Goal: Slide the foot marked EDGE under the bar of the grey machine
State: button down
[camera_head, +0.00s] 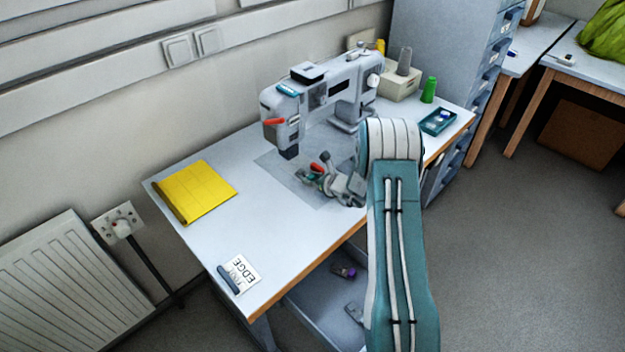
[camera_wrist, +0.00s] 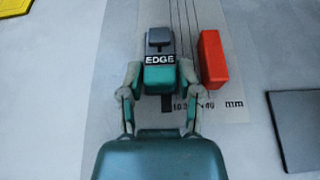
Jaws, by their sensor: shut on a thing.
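The foot marked EDGE is between the fingers of my gripper (camera_wrist: 160,80). In the wrist view its teal block (camera_wrist: 159,77) bears a black EDGE label, with a dark grey part (camera_wrist: 160,38) beyond it. The grey machine (camera_head: 322,85) stands at the back of the table; its dark lower end (camera_head: 289,152) hangs beneath the head on the left. In the head view my gripper (camera_head: 315,178) is low over the grey mat, in front of and right of that end, apart from it in the picture. The exact gap is unclear.
A red block (camera_wrist: 213,58) lies right of the foot in the wrist view. A green spool (camera_head: 429,90) and a teal tray (camera_head: 438,121) stand right. The table's front left is mostly clear.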

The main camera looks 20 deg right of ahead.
jog(key=shift+w+a, duration=0.3)
jog(key=shift+w, duration=0.65)
jog(key=shift+w+a, duration=0.3)
jog(key=shift+w, duration=0.6)
jog(key=shift+w+a, duration=0.3)
jog(key=shift+w, duration=0.65)
jog(key=shift+c, duration=1)
grip_release()
jog(key=v, duration=1.1)
jog(key=shift+s+d+r, duration=0.1)
jog(key=shift+s+r, duration=0.05)
jog(key=shift+s, duration=0.1)
notch_tip(320, 180, up, 6)
jog(key=s, duration=0.1)
jog(key=shift+s+d, duration=0.15)
jog(key=shift+d, duration=0.1)
